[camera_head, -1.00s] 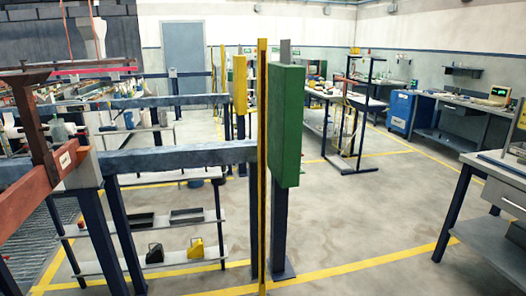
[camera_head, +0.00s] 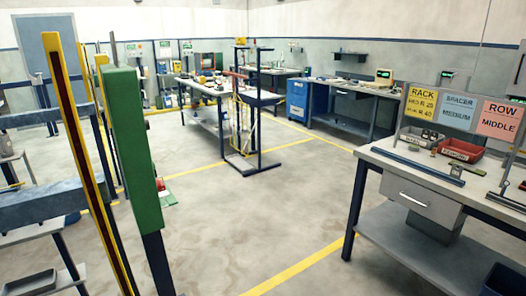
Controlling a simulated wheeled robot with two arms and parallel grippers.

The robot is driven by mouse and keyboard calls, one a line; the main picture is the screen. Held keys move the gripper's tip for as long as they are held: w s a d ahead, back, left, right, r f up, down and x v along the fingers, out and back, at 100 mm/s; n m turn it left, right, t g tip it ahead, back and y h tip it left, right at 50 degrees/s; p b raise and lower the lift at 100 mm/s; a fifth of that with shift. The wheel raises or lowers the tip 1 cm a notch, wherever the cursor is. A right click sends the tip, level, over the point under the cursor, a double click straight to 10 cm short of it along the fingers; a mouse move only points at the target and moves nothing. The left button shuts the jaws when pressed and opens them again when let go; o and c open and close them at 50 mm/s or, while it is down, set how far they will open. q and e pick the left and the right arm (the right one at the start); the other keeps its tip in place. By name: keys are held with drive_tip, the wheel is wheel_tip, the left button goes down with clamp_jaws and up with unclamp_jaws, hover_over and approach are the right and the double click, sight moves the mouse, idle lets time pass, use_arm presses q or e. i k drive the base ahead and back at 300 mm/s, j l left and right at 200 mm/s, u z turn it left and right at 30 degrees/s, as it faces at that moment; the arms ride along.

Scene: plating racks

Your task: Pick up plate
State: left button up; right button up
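No plate can be made out clearly in the head view. A workbench (camera_head: 385,150) stands at the right, with a drawer (camera_head: 408,196), small tools and bins on top. Signs above it read "RACK" (camera_head: 420,103), "SPACER MEDIUM" (camera_head: 456,110) and "ROW MIDDLE" (camera_head: 500,121). Neither of my grippers is in view.
A green panel on a post (camera_head: 134,150) and a yellow-edged upright (camera_head: 85,150) stand close at the left. A dark rack frame (camera_head: 258,120) stands mid-room. A blue cabinet (camera_head: 297,99) is by the far benches. The floor (camera_head: 260,215) between is clear.

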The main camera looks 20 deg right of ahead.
sight(455, 173)
drive_tip(key=i+l+z, duration=0.3)
drive_tip(key=i+z, duration=0.2)
drive_tip(key=i+l+z, duration=0.1)
drive_tip(key=i+z, duration=0.65)
drive_tip(key=i, duration=0.15)
drive_tip(key=i+j+z, duration=0.3)
drive_tip(key=i, duration=0.2)
drive_tip(key=i+j+z, duration=0.2)
drive_tip(key=i+z, duration=0.15)
drive_tip(key=i, duration=0.1)
